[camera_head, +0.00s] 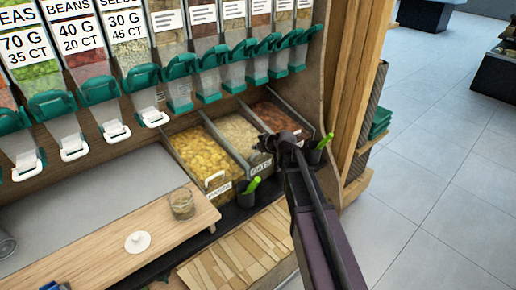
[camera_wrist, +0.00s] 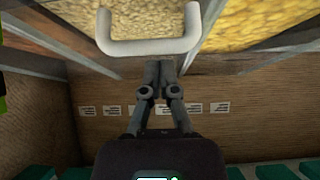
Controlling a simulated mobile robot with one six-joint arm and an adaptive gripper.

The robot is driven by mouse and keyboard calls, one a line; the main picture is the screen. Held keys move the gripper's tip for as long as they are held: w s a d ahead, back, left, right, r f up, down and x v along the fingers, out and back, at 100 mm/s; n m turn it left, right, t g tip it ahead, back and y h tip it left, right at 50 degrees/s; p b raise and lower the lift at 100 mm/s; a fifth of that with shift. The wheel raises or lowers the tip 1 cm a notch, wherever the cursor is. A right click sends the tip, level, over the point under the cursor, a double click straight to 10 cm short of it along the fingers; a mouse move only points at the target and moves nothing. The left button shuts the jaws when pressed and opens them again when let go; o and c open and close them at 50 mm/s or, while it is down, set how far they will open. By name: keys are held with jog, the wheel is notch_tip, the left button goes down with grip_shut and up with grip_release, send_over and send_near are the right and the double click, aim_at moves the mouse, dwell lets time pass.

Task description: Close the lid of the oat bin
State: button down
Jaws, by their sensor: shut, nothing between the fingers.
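The oat bin (camera_head: 259,167) is the middle of three bins, with a label on its front and pale oats (camera_head: 236,134) showing inside. I cannot make out its lid clearly. My gripper (camera_head: 268,143) is at the right front of the oat bin, partly over the bin beside it. In the wrist view my gripper (camera_wrist: 166,66) is shut and empty, its fingertips just below a white U-shaped handle (camera_wrist: 148,47). Whether they touch it, and which lid it belongs to, I cannot tell. Grainy yellow food shows behind the handle.
The yellow pasta bin (camera_head: 215,187) stands left of the oat bin and a red-brown bin (camera_head: 283,118) right of it. Green-handled scoops (camera_head: 250,186) stand in front. Dispensers with teal levers (camera_head: 180,67) hang above. A glass (camera_head: 182,203) stands on the wooden counter (camera_head: 90,250).

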jog(key=shift+w+a+r+p, duration=0.5)
jog(key=shift+w+r+p, duration=0.1)
jog(key=shift+w+r, duration=0.2)
jog(key=shift+a+r+p, duration=0.1)
jog(key=shift+r+p, duration=0.25)
jog(key=p+v, duration=0.5)
jog(key=v, duration=0.4)
jog(key=shift+s, duration=0.2)
jog(key=s+d+f+m+g+h, duration=0.2)
jog(key=s+d+g, duration=0.1)
jog(key=s, duration=0.4)
jog(key=s+d+f+m+g+h, duration=0.2)
jog(key=s+d+f+m+g, duration=0.1)
jog(key=s, duration=0.5)
jog(key=s+d+f+m+g+h, duration=0.2)
jog(key=s+d+g, duration=0.1)
jog(key=s, duration=0.4)
notch_tip(320, 180, up, 15)
jog(key=p, duration=1.6)
jog(key=shift+a+r, duration=0.25)
